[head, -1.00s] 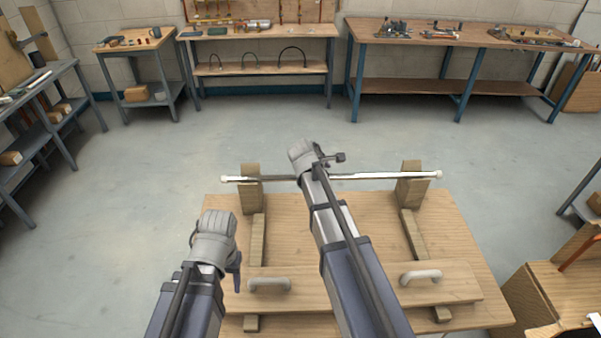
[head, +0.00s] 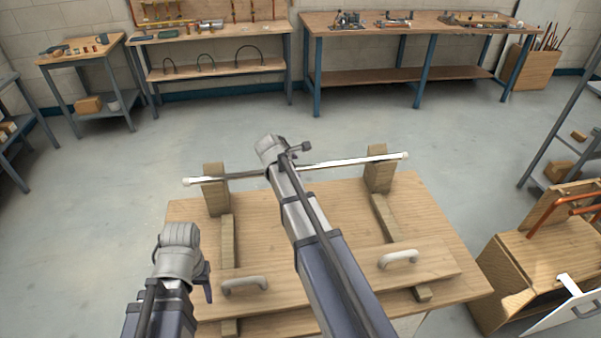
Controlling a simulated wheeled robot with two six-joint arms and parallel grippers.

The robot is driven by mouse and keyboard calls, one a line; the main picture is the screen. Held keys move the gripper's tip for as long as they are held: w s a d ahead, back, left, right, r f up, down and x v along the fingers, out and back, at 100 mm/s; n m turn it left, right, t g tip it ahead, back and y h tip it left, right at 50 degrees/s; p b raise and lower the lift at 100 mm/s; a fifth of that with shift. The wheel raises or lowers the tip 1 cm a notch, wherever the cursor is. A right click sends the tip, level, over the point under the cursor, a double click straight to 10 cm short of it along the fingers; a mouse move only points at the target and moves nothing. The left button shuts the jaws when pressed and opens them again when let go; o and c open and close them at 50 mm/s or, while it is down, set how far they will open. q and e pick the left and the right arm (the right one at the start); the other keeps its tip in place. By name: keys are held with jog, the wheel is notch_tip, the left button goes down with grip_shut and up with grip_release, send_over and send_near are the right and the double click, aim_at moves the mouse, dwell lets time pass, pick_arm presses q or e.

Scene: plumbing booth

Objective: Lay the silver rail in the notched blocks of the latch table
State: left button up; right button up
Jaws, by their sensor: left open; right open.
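The silver rail (head: 345,162) lies level across the two upright notched blocks at the far side of the latch table (head: 320,213). It crosses the left block (head: 217,195) and the right block (head: 378,173) just below their tops, with both pale ends sticking out. How deep it sits in the notches I cannot tell. My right gripper (head: 292,152) is at the rail's middle, open; its arm hides part of the rail, and contact is unclear. My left gripper (head: 206,283) is open and empty over the table's near left, beside the handled board (head: 330,279).
The board has two grey handles, left (head: 245,285) and right (head: 398,258). A wooden box with copper pipes (head: 545,265) stands close at the right. Workbenches (head: 420,22) line the back wall. The floor (head: 430,130) beyond the table is clear.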

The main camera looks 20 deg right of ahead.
aim_at(298, 168)
pick_arm(q)
notch_tip(298, 168, down, 3)
jog(key=shift+r+b, duration=0.1)
jog(key=shift+b, duration=0.85)
pick_arm(e)
jog(key=x, duration=0.3)
jog(key=shift+f, duration=0.3)
pick_arm(q)
jog(key=shift+r, duration=0.1)
pick_arm(e)
jog(key=shift+r, duration=0.15)
jog(key=shift+c, duration=0.3)
grip_shut()
